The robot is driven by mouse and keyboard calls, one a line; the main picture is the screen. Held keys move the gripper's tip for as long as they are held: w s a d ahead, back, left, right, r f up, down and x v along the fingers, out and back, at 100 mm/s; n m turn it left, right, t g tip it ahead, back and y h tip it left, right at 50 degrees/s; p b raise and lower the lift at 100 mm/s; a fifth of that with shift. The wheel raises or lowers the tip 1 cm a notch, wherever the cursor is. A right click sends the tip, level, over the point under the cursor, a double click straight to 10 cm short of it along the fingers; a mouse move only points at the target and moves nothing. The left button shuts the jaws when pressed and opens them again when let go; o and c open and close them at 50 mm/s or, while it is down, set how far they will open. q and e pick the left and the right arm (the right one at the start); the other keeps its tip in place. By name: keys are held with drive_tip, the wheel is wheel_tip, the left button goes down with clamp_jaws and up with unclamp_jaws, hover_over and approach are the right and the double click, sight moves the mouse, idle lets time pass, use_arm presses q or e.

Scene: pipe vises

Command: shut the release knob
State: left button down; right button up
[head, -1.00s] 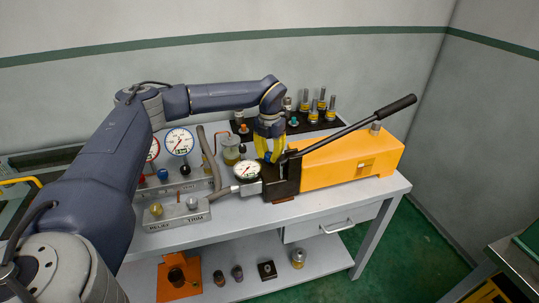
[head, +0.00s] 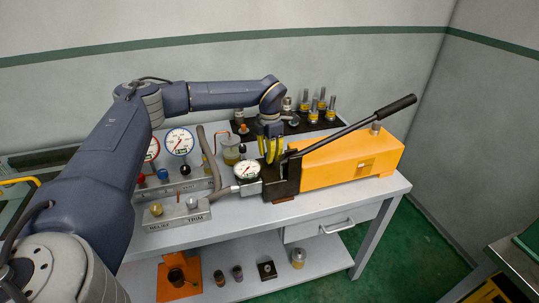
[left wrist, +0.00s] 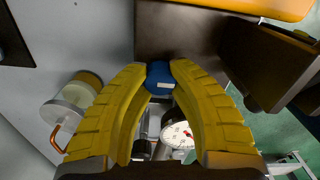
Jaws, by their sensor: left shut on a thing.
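The release knob, a blue round knob (left wrist: 160,78) with a small white mark, sits against the dark pump block in the left wrist view. My left gripper (left wrist: 158,68) is shut on it, with a yellow finger on each side. In the head view my left gripper (head: 271,158) points down at the dark block (head: 284,186) at the front of the orange hand pump (head: 345,160); the knob is mostly hidden there by the fingers. A white dial gauge (head: 247,170) stands just left of the block. My right gripper is not in view.
The long black pump lever (head: 365,125) slants up to the right, close to my left gripper. A glass jar (head: 231,153) stands to the left. A rack of metal fittings (head: 315,118) is behind.

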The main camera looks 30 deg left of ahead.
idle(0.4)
use_arm(q)
drive_tip(key=c, duration=1.1)
unclamp_jaws()
drive_tip(key=shift+o, duration=0.4)
wheel_tip(320, 180, up, 12)
